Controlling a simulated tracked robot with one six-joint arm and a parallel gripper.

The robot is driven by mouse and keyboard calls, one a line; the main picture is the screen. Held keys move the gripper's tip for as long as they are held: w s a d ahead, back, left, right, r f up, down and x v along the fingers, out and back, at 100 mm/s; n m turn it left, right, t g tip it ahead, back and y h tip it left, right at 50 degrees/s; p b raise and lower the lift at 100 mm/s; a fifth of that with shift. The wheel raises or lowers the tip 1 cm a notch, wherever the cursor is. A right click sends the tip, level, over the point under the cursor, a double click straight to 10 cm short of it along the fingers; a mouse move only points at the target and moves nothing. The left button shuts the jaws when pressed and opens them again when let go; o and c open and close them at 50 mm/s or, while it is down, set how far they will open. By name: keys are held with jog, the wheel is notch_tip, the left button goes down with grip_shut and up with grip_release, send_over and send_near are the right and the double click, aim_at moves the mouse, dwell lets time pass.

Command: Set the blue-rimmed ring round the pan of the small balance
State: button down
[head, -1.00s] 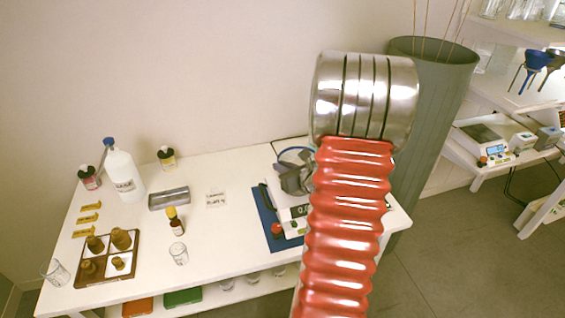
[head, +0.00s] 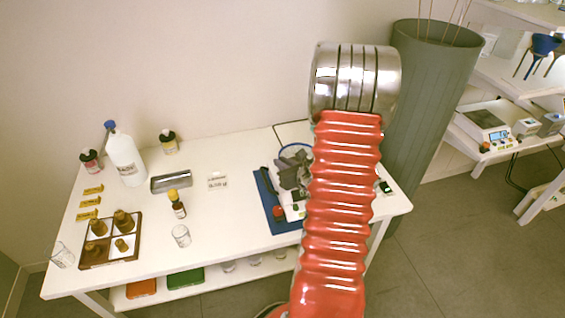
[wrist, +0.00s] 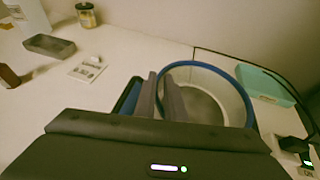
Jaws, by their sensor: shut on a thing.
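The blue-rimmed ring (wrist: 248,107) is a clear, wide band with a blue upper edge. In the wrist view my gripper (wrist: 165,92) is shut on its left wall, one finger inside and one outside. A grey round surface shows through the ring, apparently the pan (wrist: 203,106); whether the ring rests around it or hangs above it I cannot tell. In the head view the ring's blue rim (head: 296,146) shows beside my gripper (head: 290,175). The small balance (head: 296,211) is white and mostly hidden behind my red arm.
A blue mat (head: 267,200) lies under the balance. A teal box (wrist: 264,84) stands behind the ring, with a dark cable nearby.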

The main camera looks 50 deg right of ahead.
jog(key=shift+f, duration=0.5)
dwell(0.4)
jog(key=c, duration=1.7)
grip_release()
jog(key=shift+c, duration=0.2)
jog(key=shift+r, duration=0.1)
notch_tip(320, 180, up, 10)
jog(key=n+y, duration=0.1)
jog(key=shift+s+d, duration=0.25)
